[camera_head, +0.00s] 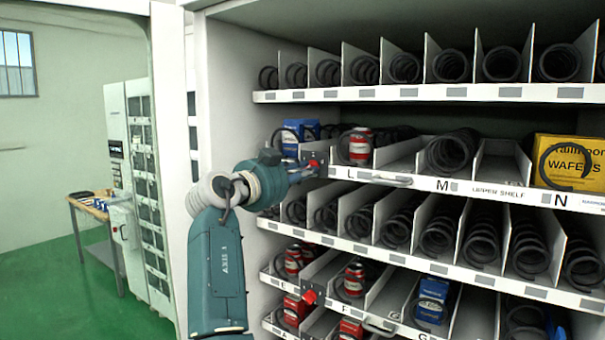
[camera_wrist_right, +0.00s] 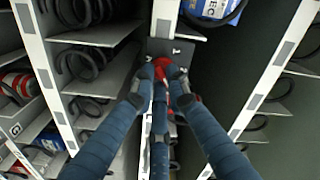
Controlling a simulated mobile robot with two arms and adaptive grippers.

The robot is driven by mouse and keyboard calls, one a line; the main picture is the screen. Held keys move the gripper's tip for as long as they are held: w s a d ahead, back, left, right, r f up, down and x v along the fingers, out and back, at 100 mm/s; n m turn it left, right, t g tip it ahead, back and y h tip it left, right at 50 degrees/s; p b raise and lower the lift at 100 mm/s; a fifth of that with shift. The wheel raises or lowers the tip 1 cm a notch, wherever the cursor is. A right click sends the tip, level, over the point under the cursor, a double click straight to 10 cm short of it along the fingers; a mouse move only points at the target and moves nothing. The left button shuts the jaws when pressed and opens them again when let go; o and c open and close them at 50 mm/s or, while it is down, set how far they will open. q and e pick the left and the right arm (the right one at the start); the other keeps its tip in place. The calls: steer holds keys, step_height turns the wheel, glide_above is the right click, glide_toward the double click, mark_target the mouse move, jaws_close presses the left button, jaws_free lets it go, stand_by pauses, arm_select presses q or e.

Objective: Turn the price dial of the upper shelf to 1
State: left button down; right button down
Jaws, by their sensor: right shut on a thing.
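The upper shelf (camera_head: 432,183) carries an "UPPER SHELF" label and is pulled out from the vending machine. Its price dial (camera_head: 314,163) is a small red knob at the shelf's left front end. In the right wrist view the red knob (camera_wrist_right: 171,71) sits on a dark plate (camera_wrist_right: 187,52) with small white marks too blurred to read. My right gripper (camera_head: 303,170) is shut on the knob, its blue fingers around it in the wrist view (camera_wrist_right: 164,78). The fingers partly hide the knob, so I cannot tell which number it points to. My left gripper is not in view.
A red can (camera_head: 360,146), a blue box (camera_head: 300,131) and a yellow wafers box (camera_head: 570,162) stand on the upper shelf. Shelves with black spirals lie above and below. Open floor (camera_head: 60,290) lies left.

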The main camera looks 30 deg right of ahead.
steer(key=n, duration=0.3)
steer(key=n+b, duration=0.1)
steer(key=n, duration=0.1)
steer(key=shift+s+d+r, duration=0.1)
steer(key=shift+s+r, duration=0.05)
steer(key=shift+r, duration=0.2)
steer(key=n, duration=0.3)
steer(key=shift+r+n, duration=0.15)
steer(key=shift+n, duration=0.25)
steer(key=n, duration=0.6)
steer(key=n+p, duration=0.1)
steer(key=n, duration=0.2)
steer(key=shift+r, duration=0.35)
steer(key=n+p, duration=0.1)
steer(key=n, duration=0.3)
steer(key=shift+n, duration=0.3)
